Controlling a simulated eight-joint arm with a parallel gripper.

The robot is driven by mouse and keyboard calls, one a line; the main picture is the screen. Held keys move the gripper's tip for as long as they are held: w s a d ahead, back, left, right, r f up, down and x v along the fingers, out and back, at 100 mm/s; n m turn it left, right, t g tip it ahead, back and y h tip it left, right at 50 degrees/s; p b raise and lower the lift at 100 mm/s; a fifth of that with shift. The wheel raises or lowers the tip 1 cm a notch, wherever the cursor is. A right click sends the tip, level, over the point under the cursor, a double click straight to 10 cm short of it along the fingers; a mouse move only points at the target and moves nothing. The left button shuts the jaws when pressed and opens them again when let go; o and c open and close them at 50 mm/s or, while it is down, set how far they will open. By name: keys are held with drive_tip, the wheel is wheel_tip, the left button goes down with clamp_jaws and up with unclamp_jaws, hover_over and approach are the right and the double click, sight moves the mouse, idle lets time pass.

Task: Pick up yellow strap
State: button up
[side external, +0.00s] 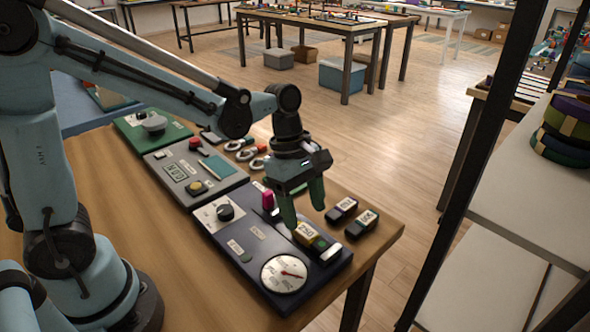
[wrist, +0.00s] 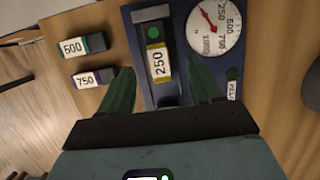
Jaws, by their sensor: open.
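No separate yellow strap can be made out on the table. The nearest yellow thing is a band around a dark block labelled 250 (side external: 305,232), which sits in a slot of the dark blue panel (side external: 236,233); it also shows in the wrist view (wrist: 158,62). My gripper (side external: 304,216) is open and points down just above that block. In the wrist view, its two green fingers (wrist: 157,74) stand apart on either side of the block's label end, with nothing held between them. Whether a finger touches the block cannot be told.
Blocks labelled 500 (wrist: 80,45) and 750 (wrist: 92,77) lie on the wooden table beside the panel. A round dial (side external: 284,273) is on the panel. Grey (side external: 194,171) and green (side external: 152,129) panels adjoin. A shelf post (side external: 478,165) stands to the right.

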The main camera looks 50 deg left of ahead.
sight(310, 234)
drive_tip(key=shift+x, duration=2.7)
drive_tip(key=shift+w+f, duration=0.15)
drive_tip(key=shift+f, duration=0.05)
clamp_jaws()
drive_tip(key=shift+r, duration=0.2)
